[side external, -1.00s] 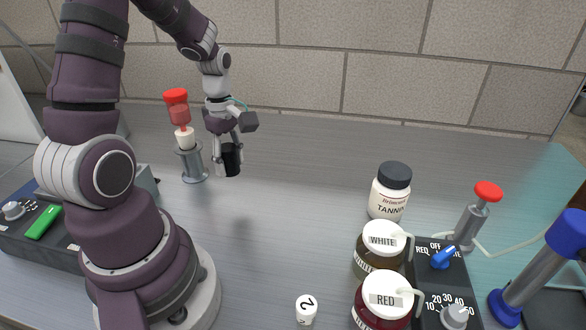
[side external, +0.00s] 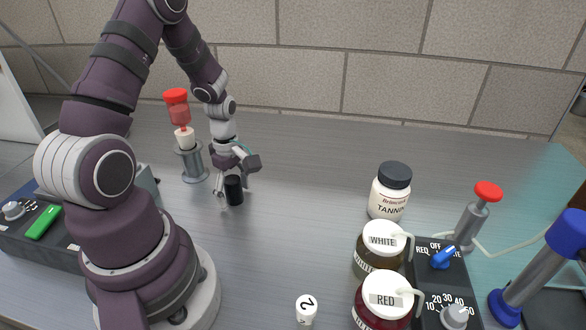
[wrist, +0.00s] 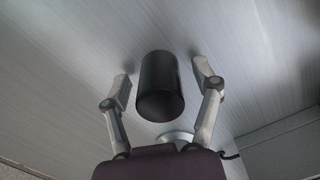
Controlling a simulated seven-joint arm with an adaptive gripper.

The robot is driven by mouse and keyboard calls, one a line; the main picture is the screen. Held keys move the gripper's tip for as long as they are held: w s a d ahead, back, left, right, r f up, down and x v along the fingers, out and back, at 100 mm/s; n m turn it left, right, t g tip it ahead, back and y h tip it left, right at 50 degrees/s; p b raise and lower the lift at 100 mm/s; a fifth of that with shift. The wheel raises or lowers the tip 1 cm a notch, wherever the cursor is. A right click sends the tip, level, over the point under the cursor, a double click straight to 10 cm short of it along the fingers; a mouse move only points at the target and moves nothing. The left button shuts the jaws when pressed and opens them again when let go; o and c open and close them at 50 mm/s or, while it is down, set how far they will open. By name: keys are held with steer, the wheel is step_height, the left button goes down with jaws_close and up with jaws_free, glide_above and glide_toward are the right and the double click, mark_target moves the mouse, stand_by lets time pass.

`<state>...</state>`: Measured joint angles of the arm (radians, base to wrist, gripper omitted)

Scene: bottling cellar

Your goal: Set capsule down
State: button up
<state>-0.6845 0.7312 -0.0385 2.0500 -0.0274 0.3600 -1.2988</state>
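The capsule, a small black cylinder (side external: 233,191), stands upright on the grey metal bench, in front and to the right of the metal stand. It also shows in the wrist view (wrist: 160,88), between my two fingers. My gripper (side external: 234,184) is low over the bench, around the capsule. In the wrist view my gripper (wrist: 162,82) is open, with a visible gap between the capsule and each finger.
Close behind on the left, a metal stand (side external: 194,165) holds a red-topped piece (side external: 177,105). A tannin jar (side external: 390,190), white (side external: 379,248) and red (side external: 386,300) jars and a control box (side external: 440,262) stand right. A white "2" marker (side external: 306,309) lies in front. Mid-bench is clear.

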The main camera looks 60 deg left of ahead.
mark_target(232, 179)
step_height(232, 179, up, 12)
steer(key=s+d+r+m+t, duration=0.1)
steer(key=d+r+m+t, duration=0.1)
steer(key=d+r+m, duration=0.2)
steer(key=s+d+r+m+t, duration=0.1)
steer(key=d+r+m+t, duration=0.2)
steer(key=d+m, duration=0.7)
steer(key=r+m, duration=0.1)
steer(key=m, duration=0.7)
steer(key=shift+r+m+t, duration=0.3)
steer(key=shift+r, duration=0.05)
